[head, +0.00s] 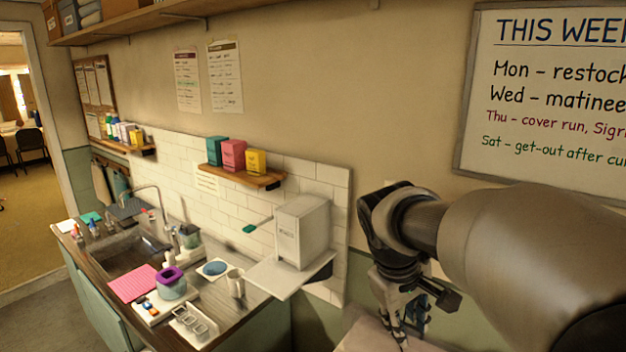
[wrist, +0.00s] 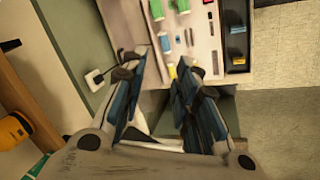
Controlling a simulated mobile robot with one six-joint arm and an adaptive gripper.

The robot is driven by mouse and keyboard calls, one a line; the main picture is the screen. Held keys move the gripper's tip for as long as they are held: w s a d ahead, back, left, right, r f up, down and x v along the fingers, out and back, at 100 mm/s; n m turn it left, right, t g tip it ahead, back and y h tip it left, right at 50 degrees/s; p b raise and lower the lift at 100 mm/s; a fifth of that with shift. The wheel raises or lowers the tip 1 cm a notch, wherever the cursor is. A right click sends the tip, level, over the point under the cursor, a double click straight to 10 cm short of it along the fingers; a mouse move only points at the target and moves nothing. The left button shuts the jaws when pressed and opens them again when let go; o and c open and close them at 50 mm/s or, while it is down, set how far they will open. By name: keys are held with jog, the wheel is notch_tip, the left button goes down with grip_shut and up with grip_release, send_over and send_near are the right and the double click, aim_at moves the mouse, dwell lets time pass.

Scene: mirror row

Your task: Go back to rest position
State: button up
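My gripper (head: 405,328) hangs fingers down at the right of the head view, in front of the wall and below the whiteboard. In the wrist view my gripper (wrist: 154,76) shows its two blue-and-black fingers standing apart, with a gap between them. I see nothing held in the gap. Beyond the fingertips is a pale surface (wrist: 200,52) with several small items on it, apart from the fingers as far as I can tell.
A counter (head: 237,318) with a sink (head: 135,255), pink mat (head: 134,284) and purple-rimmed pot (head: 171,284) stands at left. A white box-shaped appliance (head: 302,232) sits on a wall shelf left of my gripper. The whiteboard (head: 545,95) hangs behind my arm. A doorway opens far left.

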jog(key=s+a+f+m+t+y+b, duration=0.1)
jog(key=s+f+b, duration=0.3)
jog(key=s, duration=0.7)
jog(key=s+a+f+m+t+y+b, duration=0.1)
jog(key=s+f+m+y+b, duration=0.1)
jog(key=s+f, duration=0.4)
jog(key=s+m+b, duration=0.1)
jog(key=s+m, duration=0.1)
jog(key=s, duration=0.2)
jog(key=shift+s+a+t+b, duration=0.2)
jog(key=shift+s+t+b, duration=0.1)
jog(key=shift+s+b, duration=0.1)
